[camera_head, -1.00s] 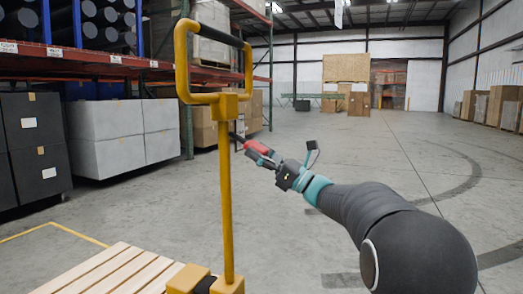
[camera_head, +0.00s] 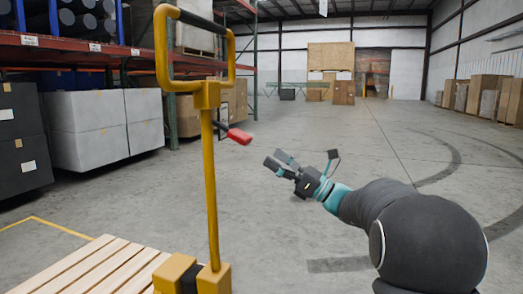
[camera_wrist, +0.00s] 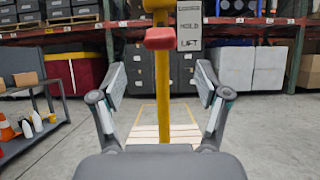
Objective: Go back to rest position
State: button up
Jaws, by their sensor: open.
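My gripper (camera_head: 276,163) is open and empty in the head view, reaching left from my dark arm. It points toward a yellow pallet jack handle (camera_head: 211,190) but stands apart from it, to its right. A red-tipped lever (camera_head: 239,136) sticks out from the handle post, clear of my fingertips. In the wrist view my gripper's two fingers (camera_wrist: 159,92) are spread wide. The red lever end (camera_wrist: 160,38) shows between and above them, in front of the yellow post (camera_wrist: 162,100). A sign (camera_wrist: 189,25) beside the post reads LOWER, HOLD, LIFT.
A wooden pallet (camera_head: 90,270) lies at lower left by the jack. Grey and white boxes (camera_head: 88,143) stand under a red rack (camera_head: 88,57). A cart with bottles (camera_wrist: 35,115) and an orange cone shows in the wrist view. The floor to the right is open.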

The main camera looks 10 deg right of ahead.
jog(key=shift+v, duration=0.9)
